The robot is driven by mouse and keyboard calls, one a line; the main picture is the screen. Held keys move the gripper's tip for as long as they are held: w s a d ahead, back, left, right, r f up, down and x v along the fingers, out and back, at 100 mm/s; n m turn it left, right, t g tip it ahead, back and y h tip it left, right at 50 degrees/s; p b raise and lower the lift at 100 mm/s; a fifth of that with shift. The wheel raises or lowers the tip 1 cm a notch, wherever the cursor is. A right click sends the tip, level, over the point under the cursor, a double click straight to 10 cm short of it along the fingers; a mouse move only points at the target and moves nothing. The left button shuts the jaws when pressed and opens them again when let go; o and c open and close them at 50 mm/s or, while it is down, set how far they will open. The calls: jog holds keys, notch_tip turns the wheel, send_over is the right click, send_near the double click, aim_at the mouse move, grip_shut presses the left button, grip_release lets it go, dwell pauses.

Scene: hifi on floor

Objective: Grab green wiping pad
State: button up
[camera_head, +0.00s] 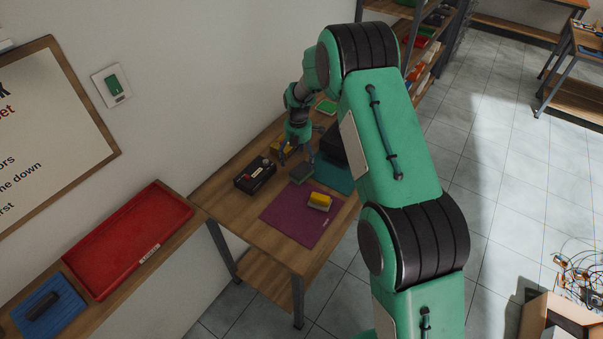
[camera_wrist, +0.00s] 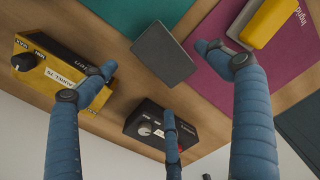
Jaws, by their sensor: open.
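A dark grey-green block (camera_head: 301,172) lies on the wooden table, beside the purple mat. In the wrist view this block (camera_wrist: 163,54) shows ahead of the spread fingers, with no finger clearly touching it. A small bright green flat item (camera_head: 326,106) lies at the table's far end. I cannot tell for sure which of the two is the green wiping pad. My gripper (camera_head: 297,150) is over the table, just beyond the block. Its three blue fingers (camera_wrist: 168,88) are open with nothing held between them.
A yellow block (camera_head: 320,201) sits on the purple mat (camera_head: 287,217). A black device (camera_head: 255,175) and a yellow device (camera_wrist: 65,75) with a knob stand close to my fingers. A teal mat (camera_head: 335,174) lies to the right. A red tray (camera_head: 130,240) is on the left-hand surface.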

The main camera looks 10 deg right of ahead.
aim_at(299, 168)
jog(key=shift+f, duration=0.6)
jog(key=shift+f, duration=0.1)
jog(key=shift+d+f+p, duration=0.2)
jog(key=shift+f+p, duration=0.25)
jog(key=shift+f, duration=2.05)
jog(key=shift+c, duration=0.3)
jog(key=c, duration=1.2)
